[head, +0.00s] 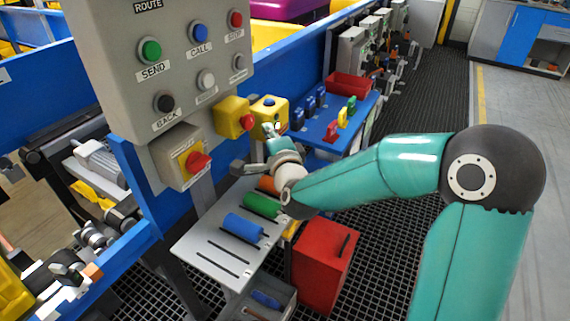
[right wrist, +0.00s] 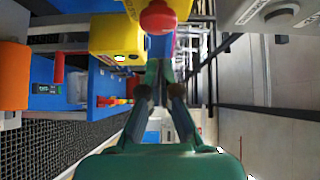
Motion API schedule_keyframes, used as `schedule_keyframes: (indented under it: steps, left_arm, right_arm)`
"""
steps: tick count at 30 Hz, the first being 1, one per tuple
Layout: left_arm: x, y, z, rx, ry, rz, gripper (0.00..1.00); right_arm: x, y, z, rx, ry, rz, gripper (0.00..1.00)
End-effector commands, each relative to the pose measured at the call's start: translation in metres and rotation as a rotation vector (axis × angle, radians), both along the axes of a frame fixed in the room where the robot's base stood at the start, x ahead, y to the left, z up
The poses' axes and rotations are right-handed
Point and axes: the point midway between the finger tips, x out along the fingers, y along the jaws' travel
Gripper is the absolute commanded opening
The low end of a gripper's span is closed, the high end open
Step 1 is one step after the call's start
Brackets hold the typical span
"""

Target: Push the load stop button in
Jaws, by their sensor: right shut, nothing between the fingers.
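A red button (head: 247,122) sticks out of a yellow box (head: 230,114) beside the grey panel; no label on it can be read, so I cannot be sure it is the load stop. It shows at the top of the right wrist view (right wrist: 158,17). A second yellow box (head: 268,106) with a blue button on top stands just right of it. My right gripper (head: 269,129) is shut and empty, in front of the second box and right of the red button. In the wrist view its fingertips (right wrist: 161,66) point towards the boxes, apart from the red button.
The grey ROUTE panel (head: 115,65) carries several buttons, including a red STOP button (head: 236,19). A red switch (head: 197,161) sits below it. A grey shelf (head: 205,244) with coloured cylinders lies under my right wrist.

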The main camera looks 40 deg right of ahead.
Motion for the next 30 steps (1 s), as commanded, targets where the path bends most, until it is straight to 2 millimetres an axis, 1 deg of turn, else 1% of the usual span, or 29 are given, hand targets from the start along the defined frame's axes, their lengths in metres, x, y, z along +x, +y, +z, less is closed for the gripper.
schedule_keyframes:
  steps: [1, 6, 9, 12, 15, 18, 30]
  left_arm:
    - [0.000, 0.000, -0.005, 0.000, 0.001, 0.000, 0.40]
    - [0.000, 0.000, -0.013, 0.000, 0.000, -0.001, 0.40]
    - [0.000, 0.000, -0.016, 0.000, 0.000, -0.001, 0.40]
    - [0.000, 0.000, -0.017, 0.000, 0.000, -0.001, 0.40]
    - [0.000, 0.000, -0.018, 0.000, 0.000, -0.001, 0.40]
    - [0.000, 0.000, -0.018, 0.000, 0.000, 0.000, 0.40]
    - [0.000, 0.000, -0.018, 0.000, 0.000, -0.001, 0.40]
  right_arm:
    - [-0.013, 0.005, -0.001, 0.000, -0.001, 0.000, 0.00]
    - [-0.049, 0.019, -0.001, 0.001, 0.000, 0.001, 0.00]
    - [-0.066, 0.026, 0.000, 0.001, 0.001, 0.003, 0.00]
    - [-0.078, 0.032, 0.001, 0.002, 0.000, 0.003, 0.00]
    - [-0.086, 0.035, 0.001, 0.002, 0.002, 0.003, 0.00]
    - [-0.090, 0.036, 0.001, 0.001, 0.003, 0.002, 0.00]
    - [-0.090, 0.036, 0.001, 0.001, 0.004, 0.003, 0.00]
